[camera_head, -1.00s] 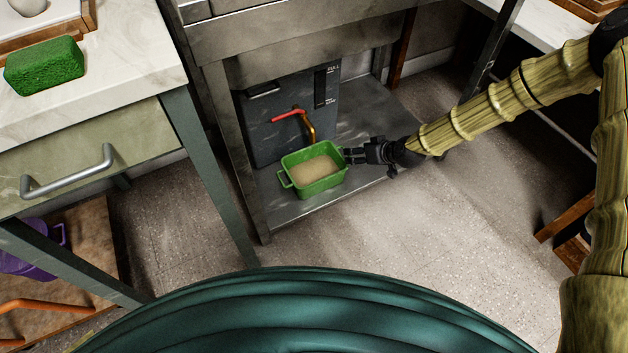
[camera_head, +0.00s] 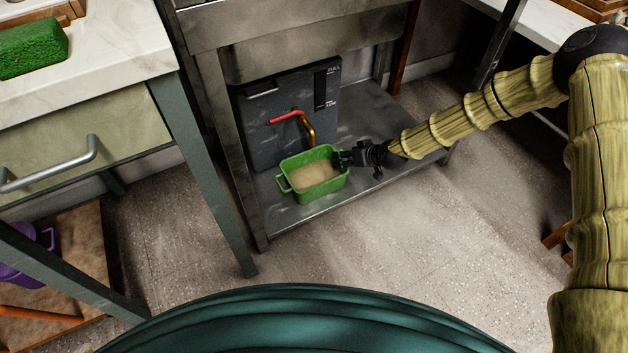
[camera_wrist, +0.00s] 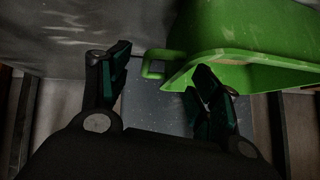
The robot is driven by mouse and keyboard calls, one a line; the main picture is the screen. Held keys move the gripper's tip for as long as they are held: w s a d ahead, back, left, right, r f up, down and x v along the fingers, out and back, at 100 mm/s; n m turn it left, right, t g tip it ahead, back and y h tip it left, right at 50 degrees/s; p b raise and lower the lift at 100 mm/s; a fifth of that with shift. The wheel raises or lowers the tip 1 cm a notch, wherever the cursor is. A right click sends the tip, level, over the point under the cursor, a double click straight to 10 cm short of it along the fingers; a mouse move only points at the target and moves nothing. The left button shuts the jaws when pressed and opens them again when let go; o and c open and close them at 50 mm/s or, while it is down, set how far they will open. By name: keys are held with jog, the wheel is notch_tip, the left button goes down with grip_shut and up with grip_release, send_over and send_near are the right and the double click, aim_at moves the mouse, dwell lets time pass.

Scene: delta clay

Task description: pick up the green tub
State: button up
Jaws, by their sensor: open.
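The green tub (camera_head: 318,186) stands upright on the low metal shelf, with pale tan contents and a looped handle on its left side. My gripper (camera_head: 346,158) is at its right, upper end, jaws open. In the wrist view the tub (camera_wrist: 245,38) fills the upper right. One of its handles (camera_wrist: 152,67) lies in the gap between the two fingers of my gripper (camera_wrist: 162,80). The right finger overlaps the tub's rim in the picture. I cannot tell whether either finger touches it.
The metal shelf (camera_head: 374,130) is bare to the right. A table leg (camera_head: 205,170) and shelf post stand at left. The floor (camera_head: 430,240) in front is clear.

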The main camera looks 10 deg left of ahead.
jog(key=b+x, duration=0.1)
jog(key=x, duration=0.1)
jog(key=shift+f, duration=0.35)
jog(key=shift+w+a+f, duration=0.1)
jog(key=shift+w+a, duration=0.05)
jog(key=shift+w, duration=0.05)
jog(key=shift+c, duration=0.3)
grip_shut()
